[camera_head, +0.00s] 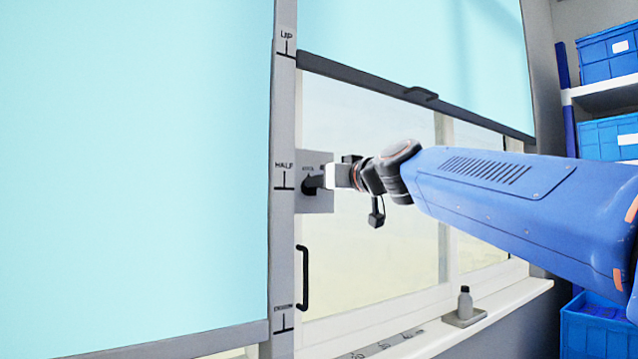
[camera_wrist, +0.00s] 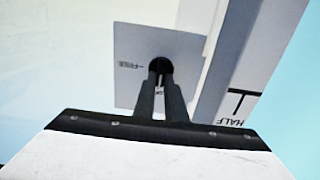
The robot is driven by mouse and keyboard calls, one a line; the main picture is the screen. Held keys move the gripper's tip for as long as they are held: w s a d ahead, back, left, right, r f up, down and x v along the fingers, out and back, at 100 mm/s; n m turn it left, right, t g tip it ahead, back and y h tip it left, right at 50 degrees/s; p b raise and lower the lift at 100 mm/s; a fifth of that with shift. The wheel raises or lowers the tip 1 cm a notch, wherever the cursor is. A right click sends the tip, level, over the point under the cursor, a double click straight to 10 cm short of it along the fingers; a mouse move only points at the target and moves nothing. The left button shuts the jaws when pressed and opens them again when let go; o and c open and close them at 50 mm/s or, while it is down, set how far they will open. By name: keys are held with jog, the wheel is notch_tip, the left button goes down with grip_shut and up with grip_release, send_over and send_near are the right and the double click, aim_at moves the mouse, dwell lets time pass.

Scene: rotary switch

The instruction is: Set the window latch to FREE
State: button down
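The window latch is a dark knob (camera_head: 309,186) on a grey square plate (camera_head: 322,201) on the window frame, beside the HALF mark. In the wrist view the knob (camera_wrist: 160,65) sits on the plate (camera_wrist: 128,42), which has an upside-down FREE label (camera_wrist: 133,65) left of it. Another small label below the knob is partly hidden between my fingers. My gripper (camera_head: 318,181) reaches the latch from the right. In the wrist view its two dark fingers (camera_wrist: 161,80) are close together with their tips at the knob, seemingly pinching it; the exact contact is partly hidden.
Light blue blinds (camera_head: 140,170) cover the left window and the top of the right one (camera_head: 430,40). A black handle (camera_head: 303,278) is on the frame below the latch. A small bottle (camera_head: 465,303) stands on the sill. Blue crates (camera_head: 605,55) are on shelves at right.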

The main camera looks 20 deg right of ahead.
jog(key=shift+m, duration=0.4)
jog(key=shift+w+d+f+m, duration=0.1)
jog(key=shift+d+f+m, duration=0.1)
jog(key=shift+m, duration=2.65)
jog(key=shift+w+d+f+m, duration=0.1)
jog(key=shift+d+f+m, duration=0.1)
jog(key=shift+m, duration=2.6)
jog(key=shift+d+f+m, duration=0.1)
jog(key=shift+f+m, duration=0.1)
jog(key=shift+m, duration=2.65)
jog(key=c, duration=1.8)
grip_release()
jog(key=v, duration=1.7)
jog(key=shift+s, duration=0.2)
